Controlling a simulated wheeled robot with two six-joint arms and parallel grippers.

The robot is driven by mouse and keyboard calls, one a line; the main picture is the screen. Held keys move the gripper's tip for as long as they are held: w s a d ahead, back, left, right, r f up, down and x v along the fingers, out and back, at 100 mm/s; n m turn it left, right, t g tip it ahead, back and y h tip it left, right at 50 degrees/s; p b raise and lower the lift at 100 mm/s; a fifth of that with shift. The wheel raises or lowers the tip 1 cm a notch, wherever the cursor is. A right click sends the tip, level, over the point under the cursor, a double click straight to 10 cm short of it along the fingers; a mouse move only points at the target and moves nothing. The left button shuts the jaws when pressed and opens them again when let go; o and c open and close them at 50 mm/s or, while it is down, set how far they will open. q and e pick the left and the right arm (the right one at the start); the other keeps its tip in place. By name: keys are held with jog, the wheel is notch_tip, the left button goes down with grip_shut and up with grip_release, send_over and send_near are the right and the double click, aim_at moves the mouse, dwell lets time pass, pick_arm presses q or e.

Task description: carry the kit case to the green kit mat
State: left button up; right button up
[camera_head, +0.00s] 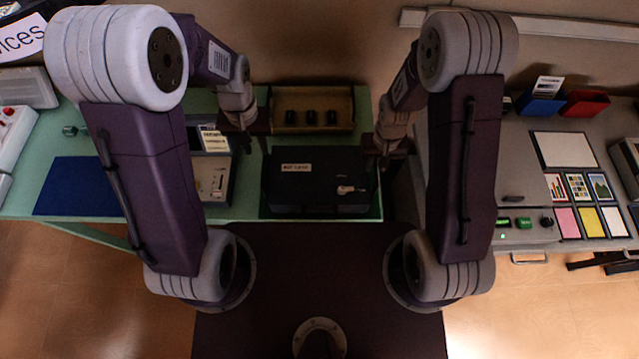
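The kit case (315,192) is a dark, closed box with a small white label and a light latch or handle on its top. It stands on the light green table in the middle of the head view. A dark green mat (266,211) shows in a thin strip along the case's edges, and the case appears to stand on it. My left gripper (256,143) is above the case's back left corner. My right gripper (377,163) is close to its right side. I cannot tell whether either touches the case. The fingers are small and dark, so their opening is unclear.
A wooden tray (330,96) with three dark knobs or pieces stands behind the case. A beige device (213,178) stands to its left. A blue mat (80,187) lies on the table's left part. A grey bench (570,150) on the right holds cards and bins.

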notch_tip(320, 180, up, 11)
jog(key=shift+r, duration=0.15)
jog(key=shift+s, duration=0.1)
dwell(0.3)
